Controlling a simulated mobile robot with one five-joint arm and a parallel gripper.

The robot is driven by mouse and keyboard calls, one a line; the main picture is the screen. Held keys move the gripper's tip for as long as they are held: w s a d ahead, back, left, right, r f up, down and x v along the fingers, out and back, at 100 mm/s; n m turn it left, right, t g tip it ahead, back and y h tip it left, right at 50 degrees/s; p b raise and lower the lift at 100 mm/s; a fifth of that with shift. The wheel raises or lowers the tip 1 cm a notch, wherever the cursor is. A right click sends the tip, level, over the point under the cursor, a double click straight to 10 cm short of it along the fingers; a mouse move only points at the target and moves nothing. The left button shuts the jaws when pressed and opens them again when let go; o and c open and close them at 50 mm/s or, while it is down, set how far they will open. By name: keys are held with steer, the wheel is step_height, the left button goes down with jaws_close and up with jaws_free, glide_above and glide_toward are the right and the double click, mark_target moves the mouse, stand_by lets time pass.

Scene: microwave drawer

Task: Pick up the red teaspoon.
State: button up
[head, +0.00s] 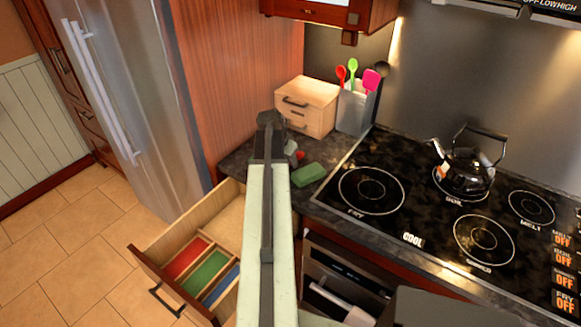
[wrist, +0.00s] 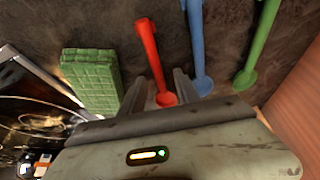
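The red teaspoon (wrist: 150,55) lies on the dark countertop in the wrist view, its bowl toward my gripper and its handle pointing away. My gripper (wrist: 158,92) is open, with one finger on each side of the spoon's bowl end. Whether the fingers touch the spoon or hover above it, I cannot tell. A blue spoon (wrist: 196,40) lies just right of the right finger, and a green spoon (wrist: 261,45) lies farther right. In the head view a small red bit (head: 300,155), likely the teaspoon, shows beside my arm, which hides most of that counter.
A green sponge (wrist: 92,78) lies left of the gripper. An open drawer (head: 158,262) with red, green and blue compartments is below the counter. A small wooden drawer box (head: 313,97), a utensil holder (head: 354,112) and a stove (head: 420,205) with a kettle (head: 465,165) stand nearby.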

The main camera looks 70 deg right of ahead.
jaws_close()
stand_by(0.3)
step_height(320, 180, up, 10)
steer(key=p, duration=1)
